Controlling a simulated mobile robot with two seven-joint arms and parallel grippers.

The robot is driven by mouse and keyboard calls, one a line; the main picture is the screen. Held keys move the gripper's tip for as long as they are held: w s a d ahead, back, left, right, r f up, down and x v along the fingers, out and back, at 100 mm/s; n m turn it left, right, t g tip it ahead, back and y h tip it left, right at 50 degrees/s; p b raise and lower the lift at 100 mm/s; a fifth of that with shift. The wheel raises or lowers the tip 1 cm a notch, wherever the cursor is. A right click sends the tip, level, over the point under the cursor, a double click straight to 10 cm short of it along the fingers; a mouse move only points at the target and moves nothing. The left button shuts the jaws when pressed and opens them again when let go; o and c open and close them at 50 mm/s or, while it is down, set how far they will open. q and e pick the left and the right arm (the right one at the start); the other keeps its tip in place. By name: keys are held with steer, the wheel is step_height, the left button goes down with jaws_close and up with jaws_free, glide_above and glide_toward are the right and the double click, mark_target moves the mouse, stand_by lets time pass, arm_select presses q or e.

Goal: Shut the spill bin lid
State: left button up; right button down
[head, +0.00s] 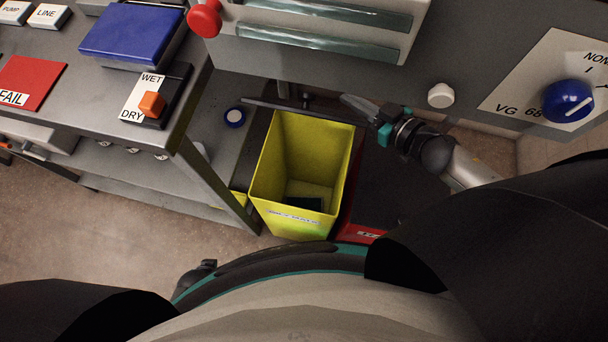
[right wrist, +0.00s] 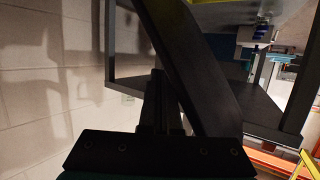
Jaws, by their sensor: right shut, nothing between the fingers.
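A yellow bin (head: 268,170) stands on the floor in the middle of the head view, its top open and a dark item inside at the bottom. Its front label is too small to read. A thin dark lid (head: 275,105) shows nearly edge-on along its back rim, standing up. My right gripper (head: 348,101) is shut and empty beside the lid's right end, by the bin's back right corner. In the right wrist view, the shut fingers (right wrist: 160,95) point at a slanted dark panel; contact cannot be told. My left gripper is not in view.
A red bin (head: 367,233) with a dark top stands right of the yellow one, under my right arm. A grey bench (head: 90,85) is at the left. A grey panel (head: 440,60) with a blue knob (head: 568,101) overhangs behind the bins.

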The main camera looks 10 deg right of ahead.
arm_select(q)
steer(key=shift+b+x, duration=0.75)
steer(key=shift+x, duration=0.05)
arm_select(e)
steer(key=s+a+f, duration=0.3)
steer(key=s+f, duration=0.2)
steer(key=s, duration=0.3)
steer(key=shift+a, duration=0.4)
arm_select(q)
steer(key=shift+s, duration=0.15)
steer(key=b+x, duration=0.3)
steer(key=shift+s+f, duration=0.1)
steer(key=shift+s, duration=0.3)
arm_select(e)
steer(key=f, duration=0.3)
steer(key=s+f, duration=0.1)
steer(key=shift+a+f, duration=0.25)
steer(key=shift+f, duration=0.05)
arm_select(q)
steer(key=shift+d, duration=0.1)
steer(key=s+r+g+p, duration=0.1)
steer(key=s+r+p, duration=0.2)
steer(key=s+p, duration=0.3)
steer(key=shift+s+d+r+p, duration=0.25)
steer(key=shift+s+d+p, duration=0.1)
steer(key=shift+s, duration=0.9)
arm_select(e)
step_height(320, 180, up, 6)
steer(key=d, duration=0.2)
steer(key=shift+s, duration=0.35)
